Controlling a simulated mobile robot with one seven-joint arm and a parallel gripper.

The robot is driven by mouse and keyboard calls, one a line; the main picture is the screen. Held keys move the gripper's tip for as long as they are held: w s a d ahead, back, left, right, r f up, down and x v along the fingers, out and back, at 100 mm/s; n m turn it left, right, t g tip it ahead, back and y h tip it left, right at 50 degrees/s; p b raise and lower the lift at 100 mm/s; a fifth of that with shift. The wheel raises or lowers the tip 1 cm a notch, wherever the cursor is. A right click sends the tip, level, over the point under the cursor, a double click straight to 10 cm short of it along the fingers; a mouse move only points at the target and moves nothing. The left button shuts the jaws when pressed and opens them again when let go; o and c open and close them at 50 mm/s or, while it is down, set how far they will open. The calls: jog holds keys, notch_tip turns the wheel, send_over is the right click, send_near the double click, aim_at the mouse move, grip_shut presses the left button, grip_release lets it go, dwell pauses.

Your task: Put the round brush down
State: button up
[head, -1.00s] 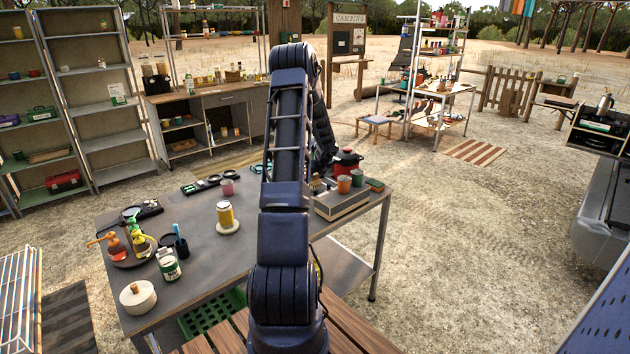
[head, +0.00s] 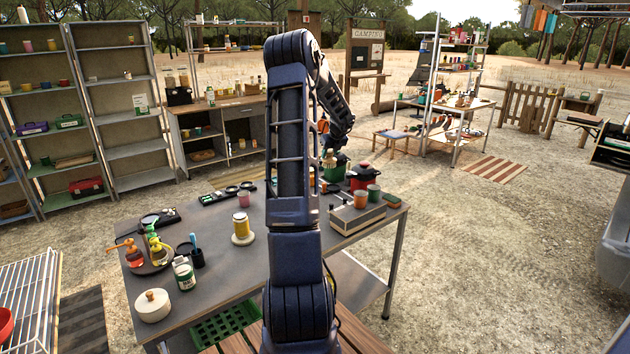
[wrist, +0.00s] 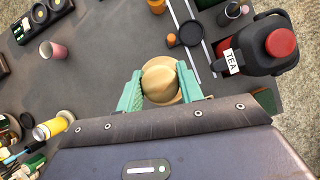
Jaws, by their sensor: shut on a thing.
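The round brush (wrist: 160,76) shows in the wrist view as a tan round knob above a wider pale disc. My gripper (wrist: 163,90) is shut on it, with one teal finger on each side of the knob. The brush is above or on the dark grey table (wrist: 105,60); I cannot tell whether its underside touches. In the head view my arm covers part of the table (head: 205,292), and the gripper end is small near the far side, beside the red pot (head: 362,178).
A dark flask labelled TEA with a red lid (wrist: 281,43) stands close on the right in the wrist view. A black round dish (wrist: 191,33) lies just beyond the brush. A pink cup (wrist: 55,51) and a yellow can (wrist: 50,128) stand left. Bare table lies between them and the gripper.

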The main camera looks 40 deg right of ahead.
jog(key=w+a, duration=1.1)
jog(key=a, duration=0.2)
notch_tip(320, 180, down, 20)
jog(key=shift+r, duration=0.2)
jog(key=shift+f, duration=0.2)
jog(key=o, duration=1)
jog(key=shift+r, duration=0.1)
